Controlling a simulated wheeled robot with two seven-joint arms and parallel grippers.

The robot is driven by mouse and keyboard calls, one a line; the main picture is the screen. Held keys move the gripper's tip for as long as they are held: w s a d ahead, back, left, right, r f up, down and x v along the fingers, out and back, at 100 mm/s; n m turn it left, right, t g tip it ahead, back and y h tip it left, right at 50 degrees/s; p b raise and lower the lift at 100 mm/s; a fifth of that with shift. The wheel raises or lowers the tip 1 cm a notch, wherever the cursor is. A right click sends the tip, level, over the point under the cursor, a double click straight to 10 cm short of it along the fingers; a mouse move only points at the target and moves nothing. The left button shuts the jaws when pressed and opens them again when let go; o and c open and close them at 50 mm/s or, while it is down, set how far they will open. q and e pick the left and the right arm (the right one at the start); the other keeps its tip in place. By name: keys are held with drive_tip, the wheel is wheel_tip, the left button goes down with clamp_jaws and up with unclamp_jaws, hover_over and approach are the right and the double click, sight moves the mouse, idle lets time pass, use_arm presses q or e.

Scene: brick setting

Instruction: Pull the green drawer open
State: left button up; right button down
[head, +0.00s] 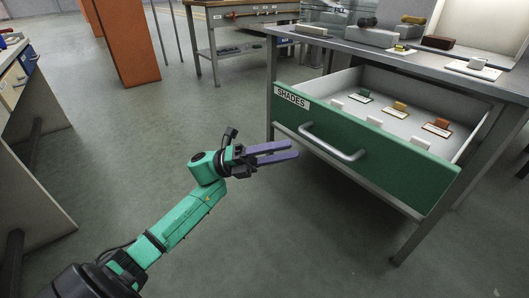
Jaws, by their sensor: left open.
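The green drawer (375,157) stands pulled out of the grey workbench at the right, with its inside showing. Its front carries a label reading SHADES (291,97) and a grey bar handle (332,142). Inside lie several small coloured blocks on cards, such as an orange one (399,107), along with white pieces. My left gripper (293,152) has purple fingers that are open and empty. In the picture it is just left of the handle and apart from it. My right gripper is not in view.
The workbench top (345,42) above the drawer holds several blocks and tools. Another wooden bench (245,20) stands at the back, and an orange cabinet (127,40) at the back left. A bench edge lies at the far left. The floor (130,150) between is clear.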

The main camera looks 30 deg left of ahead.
use_arm(q)
drive_tip(key=v, duration=0.6)
drive_tip(key=shift+a, duration=0.15)
